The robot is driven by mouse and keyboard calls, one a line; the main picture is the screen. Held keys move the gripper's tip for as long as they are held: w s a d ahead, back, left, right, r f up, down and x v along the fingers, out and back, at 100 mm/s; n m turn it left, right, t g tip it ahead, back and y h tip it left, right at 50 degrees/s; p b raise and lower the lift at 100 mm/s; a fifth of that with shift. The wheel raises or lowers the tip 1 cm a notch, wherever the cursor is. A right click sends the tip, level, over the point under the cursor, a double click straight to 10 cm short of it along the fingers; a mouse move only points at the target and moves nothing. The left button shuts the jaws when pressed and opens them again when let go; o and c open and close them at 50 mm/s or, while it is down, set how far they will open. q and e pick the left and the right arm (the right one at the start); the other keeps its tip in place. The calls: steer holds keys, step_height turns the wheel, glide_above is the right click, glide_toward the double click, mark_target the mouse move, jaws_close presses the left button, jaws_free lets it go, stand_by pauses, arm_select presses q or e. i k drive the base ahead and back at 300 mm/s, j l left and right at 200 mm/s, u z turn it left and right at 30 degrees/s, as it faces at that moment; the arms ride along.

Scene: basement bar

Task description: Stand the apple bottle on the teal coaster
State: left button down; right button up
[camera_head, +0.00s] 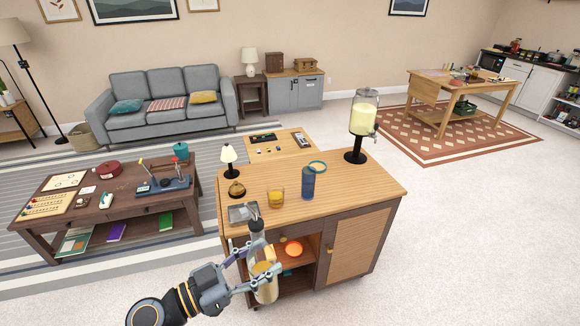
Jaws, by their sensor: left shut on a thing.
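My left gripper (256,268) is shut on the apple bottle (266,292), a clear bottle with a yellowish body and a narrow neck. It is roughly upright, in front of the left side of the wooden cabinet, and the fingers cover part of it. The teal coaster (322,164) is a round teal-rimmed piece on the cabinet top (350,190), towards the back. Nothing is seen standing on it, and the blue tumbler in front hides a little of its near edge. My right gripper is not in view.
The top's right front is clear.

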mark_target(317, 168)
steer(key=i+l+u, duration=0.15)
steer(key=l, duration=0.25)
steer(key=i+l+u, duration=0.15)
steer(key=l, duration=0.3)
steer(key=i+l+u, duration=0.15)
steer(key=l, duration=0.3)
steer(key=i+l+u, duration=0.15)
steer(key=l, duration=0.3)
steer(key=i+l+u, duration=0.15)
steer(key=l, duration=0.35)
steer(key=i+l+u, duration=0.15)
steer(key=l, duration=0.95)
steer(key=i+l, duration=0.15)
steer(key=l, duration=1.05)
steer(key=i, duration=0.05)
